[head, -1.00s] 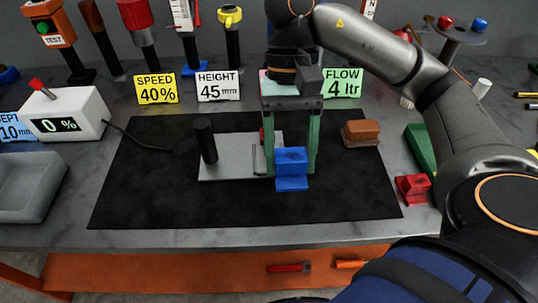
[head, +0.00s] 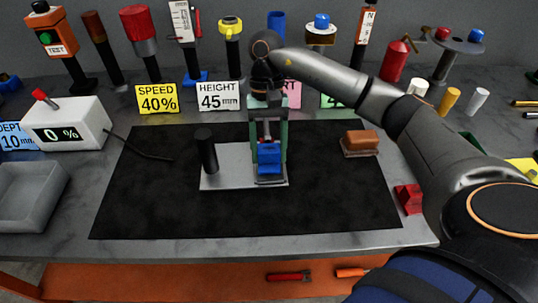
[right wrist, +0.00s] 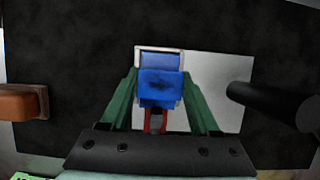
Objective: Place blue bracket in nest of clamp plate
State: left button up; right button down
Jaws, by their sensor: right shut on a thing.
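The blue bracket (head: 269,156) is between the green fingers of my right gripper (head: 269,160), over the right part of the grey clamp plate (head: 225,178). In the right wrist view the bracket (right wrist: 161,88) shows between the fingertips of the gripper (right wrist: 160,100), with a pale frame, which looks like the nest (right wrist: 181,57), around its far part. I cannot tell whether the bracket rests fully on the plate. A red part (right wrist: 155,121) shows just behind the bracket. A black post (head: 206,151) stands on the left part of the plate. My left gripper is not in view.
The plate lies on a black mat (head: 150,205) with free room in front. A brown block (head: 361,142) is at the mat's right and a red block (head: 409,199) beyond its edge. A control box (head: 66,125) and a grey tray (head: 28,195) are at left.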

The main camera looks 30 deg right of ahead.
notch_tip(320, 180, down, 2)
jog(key=shift+s+f, duration=0.1)
